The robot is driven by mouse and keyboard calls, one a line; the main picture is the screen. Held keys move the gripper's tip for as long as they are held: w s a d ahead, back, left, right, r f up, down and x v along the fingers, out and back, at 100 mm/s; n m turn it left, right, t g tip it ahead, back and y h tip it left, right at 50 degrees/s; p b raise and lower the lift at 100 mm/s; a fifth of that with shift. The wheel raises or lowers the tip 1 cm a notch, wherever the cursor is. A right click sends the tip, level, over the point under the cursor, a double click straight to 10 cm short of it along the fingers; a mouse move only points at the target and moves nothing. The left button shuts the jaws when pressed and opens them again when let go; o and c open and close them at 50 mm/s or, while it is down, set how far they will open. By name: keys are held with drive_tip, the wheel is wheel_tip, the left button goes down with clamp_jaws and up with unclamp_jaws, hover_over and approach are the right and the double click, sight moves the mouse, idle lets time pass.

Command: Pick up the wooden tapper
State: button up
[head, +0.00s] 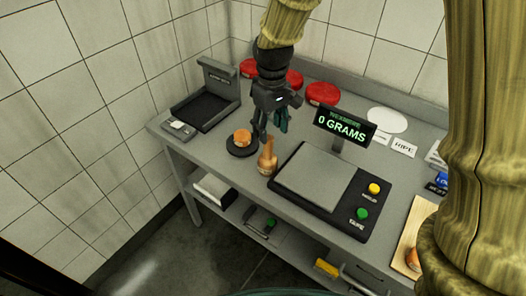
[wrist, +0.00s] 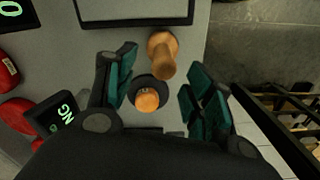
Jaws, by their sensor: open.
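The wooden tapper (head: 267,160), a tan pin-shaped piece, stands upright on the grey table just left of the scale. In the wrist view the tapper (wrist: 162,50) is seen from above, near the scale's edge and slightly beyond the fingertips. My gripper (head: 270,132) is open and empty above the table, behind the tapper in the head view. In the wrist view its teal-padded fingers (wrist: 160,78) are spread to either side, with the tapper ahead between their tips. I see no contact.
A small orange piece (head: 242,138) sits on a black round base (head: 240,151) left of the tapper. The scale (head: 316,178) reads 0 grams. Red wheels (head: 322,93) line the back. A black tray (head: 203,106) stands left. The table's front edge is near.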

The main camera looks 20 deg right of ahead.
sight(269, 136)
wheel_tip(269, 136, down, 4)
drive_tip(key=shift+w+a+f+p, duration=0.1)
drive_tip(key=shift+w+f+p, duration=0.05)
drive_tip(key=shift+p, duration=0.5)
drive_tip(key=shift+s+a+f+p, duration=0.1)
drive_tip(key=shift+s+f+p, duration=0.45)
drive_tip(key=shift+f, duration=0.2)
drive_tip(key=shift+w+f, duration=0.3)
drive_tip(key=shift+f, duration=0.3)
drive_tip(key=shift+w+f, duration=0.25)
drive_tip(key=shift+f, duration=0.35)
drive_tip(key=shift+s+r, duration=0.2)
drive_tip(key=shift+s, duration=0.1)
drive_tip(key=shift+w+f, duration=0.15)
drive_tip(key=c, duration=0.6)
clamp_jaws()
